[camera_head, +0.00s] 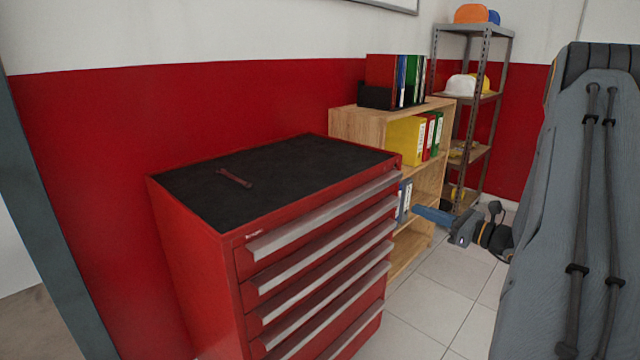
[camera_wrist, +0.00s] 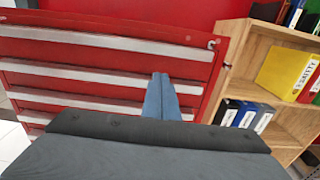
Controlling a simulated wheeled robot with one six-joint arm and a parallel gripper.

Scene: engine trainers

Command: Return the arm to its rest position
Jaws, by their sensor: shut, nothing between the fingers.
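My gripper (camera_head: 418,210) shows in the head view to the right of the red tool cabinet, in front of the wooden bookshelf. Its blue fingers point left, and part of my arm behind it is hidden. In the wrist view, the fingers (camera_wrist: 161,76) lie together and are empty. They point toward the cabinet's drawer fronts (camera_wrist: 95,75). I see no object held. I cannot tell the exact gap between the fingertips and the drawers.
The red cabinet (camera_head: 195,255) has a black top with a small dark red wrench-like tool (camera_head: 235,178) on it. A wooden bookshelf (camera_head: 345,122) with binders stands behind, then a grey metal rack (camera_head: 484,30) with helmets. Tiled floor (camera_head: 430,305) is open in front.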

